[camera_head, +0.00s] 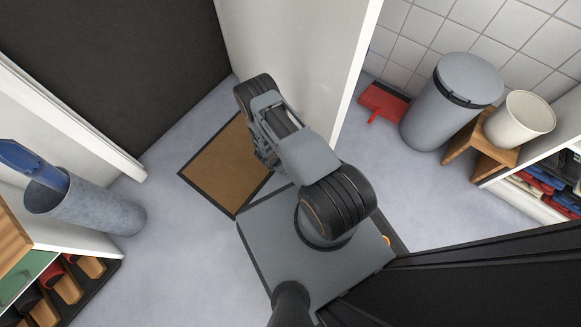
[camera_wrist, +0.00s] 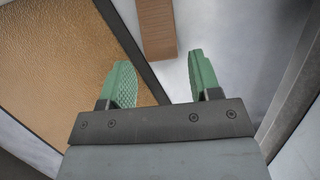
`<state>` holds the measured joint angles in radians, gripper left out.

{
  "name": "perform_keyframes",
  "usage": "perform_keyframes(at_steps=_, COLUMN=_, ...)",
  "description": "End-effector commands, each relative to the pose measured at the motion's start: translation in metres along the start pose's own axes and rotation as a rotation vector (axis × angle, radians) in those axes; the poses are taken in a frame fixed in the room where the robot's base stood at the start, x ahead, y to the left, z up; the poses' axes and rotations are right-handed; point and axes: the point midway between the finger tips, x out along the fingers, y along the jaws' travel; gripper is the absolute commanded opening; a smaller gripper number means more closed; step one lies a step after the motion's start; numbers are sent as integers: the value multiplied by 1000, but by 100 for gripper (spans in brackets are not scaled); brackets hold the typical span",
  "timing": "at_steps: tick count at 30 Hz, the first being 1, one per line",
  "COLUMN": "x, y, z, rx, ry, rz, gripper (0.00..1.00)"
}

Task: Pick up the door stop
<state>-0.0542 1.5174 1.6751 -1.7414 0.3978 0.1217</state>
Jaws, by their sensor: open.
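A brown wooden block, which looks like the door stop (camera_wrist: 156,28), shows at the top middle of the wrist view. It lies beside the dark border of the door mat, and its far end is cut off by the frame edge. My gripper (camera_wrist: 158,72) is open, with its two green fingers apart and nothing between them. The block's near end lies ahead of the gap between the fingertips, slightly nearer the left one in the picture. In the head view, my arm hides the block and most of the gripper.
The brown door mat (camera_head: 217,167) lies on the grey floor by a white wall (camera_head: 290,55). A metal bin (camera_head: 95,208) stands at left. A grey lidded bin (camera_head: 440,115), a red dustpan (camera_head: 383,101) and a wooden stool (camera_head: 472,148) with a cream bucket (camera_head: 519,119) stand at right.

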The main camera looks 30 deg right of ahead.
Motion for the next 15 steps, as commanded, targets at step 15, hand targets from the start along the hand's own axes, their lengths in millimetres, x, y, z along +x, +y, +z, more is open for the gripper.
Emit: perform_keyframes(at_steps=15, x=46, y=1, z=-4, rx=2, ry=0, rz=0, gripper=57)
